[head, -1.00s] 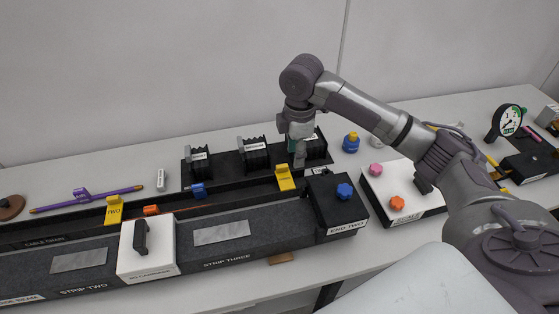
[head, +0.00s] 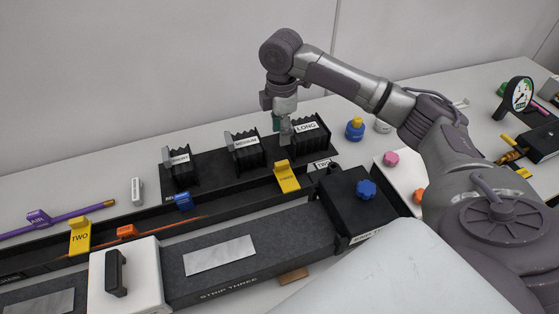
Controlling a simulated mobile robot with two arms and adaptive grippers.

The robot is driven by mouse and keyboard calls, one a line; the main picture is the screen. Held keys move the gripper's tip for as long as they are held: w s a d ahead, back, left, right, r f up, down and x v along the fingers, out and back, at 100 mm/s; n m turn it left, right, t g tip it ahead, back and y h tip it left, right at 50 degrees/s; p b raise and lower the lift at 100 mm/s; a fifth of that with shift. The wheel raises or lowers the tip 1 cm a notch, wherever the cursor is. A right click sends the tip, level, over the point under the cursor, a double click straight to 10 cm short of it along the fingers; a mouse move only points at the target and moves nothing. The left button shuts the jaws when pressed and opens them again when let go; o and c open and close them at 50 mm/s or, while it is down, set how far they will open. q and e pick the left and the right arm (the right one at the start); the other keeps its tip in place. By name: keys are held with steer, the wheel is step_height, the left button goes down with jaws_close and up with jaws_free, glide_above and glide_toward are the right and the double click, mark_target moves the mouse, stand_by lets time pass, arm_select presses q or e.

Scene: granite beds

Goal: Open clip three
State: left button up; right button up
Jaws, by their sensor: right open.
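Clip three is the yellow clip (head: 287,179) marked THREE, standing on the black cable channel behind the granite strip, left of the black end block. Its tab points up and its lower edge is over the channel. My right gripper (head: 285,138) points down just behind and above the clip, in front of the LONG rack, apart from the clip in the picture. It is open and I see nothing in it. Its fingers overlap in this view, so the gap is hard to see. My left gripper is not in view.
Black racks marked MEDIUM (head: 247,152) and LONG (head: 312,139) stand close behind the clip. The black end block (head: 360,208) with a blue knob is at its right. Yellow clip two (head: 80,237) and a white carriage (head: 140,270) lie to the left.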

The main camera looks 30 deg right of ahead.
mark_target(282, 163)
steer(key=f, duration=0.3)
steer(key=shift+s+f+p, duration=0.2)
steer(key=shift+s+p, duration=0.1)
steer(key=shift+s, duration=0.1)
steer(key=f+p, duration=0.1)
steer(key=f, duration=0.6)
steer(key=shift+w+f, duration=0.15)
steer(key=shift+w, duration=0.05)
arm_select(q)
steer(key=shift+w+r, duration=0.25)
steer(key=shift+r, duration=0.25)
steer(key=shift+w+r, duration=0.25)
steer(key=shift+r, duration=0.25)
arm_select(e)
steer(key=shift+f, duration=0.45)
jaws_close()
